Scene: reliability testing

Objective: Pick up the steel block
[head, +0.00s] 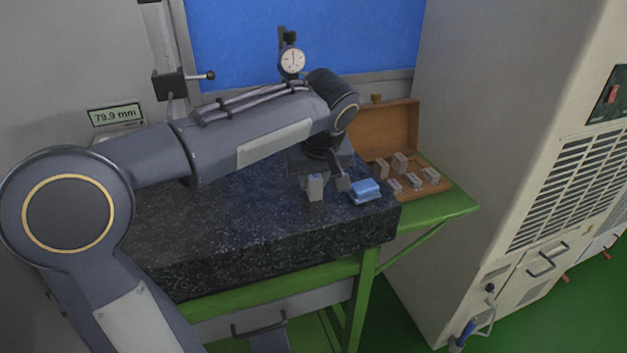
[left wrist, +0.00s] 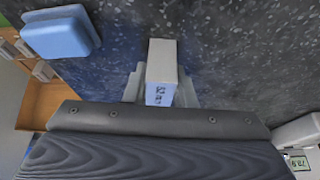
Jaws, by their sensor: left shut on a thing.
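The steel block (left wrist: 162,58), pale grey with dark markings on its near face, sits between the two fingers of my left gripper (left wrist: 161,88) in the left wrist view. The gripper is shut on it, with a finger on each side. In the head view the left gripper (head: 327,183) points down at the right part of the dark granite plate (head: 230,220), and the block (head: 315,188) shows at its fingers. The block is at or close above the granite; I cannot tell whether it touches. My right gripper is not in view.
A blue block-like item (head: 364,191) lies just right of the gripper on the granite. An open wooden case (head: 388,130) with several small metal blocks stands behind it. A dial gauge (head: 292,61) stands at the back. A beige cabinet (head: 520,130) bounds the right.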

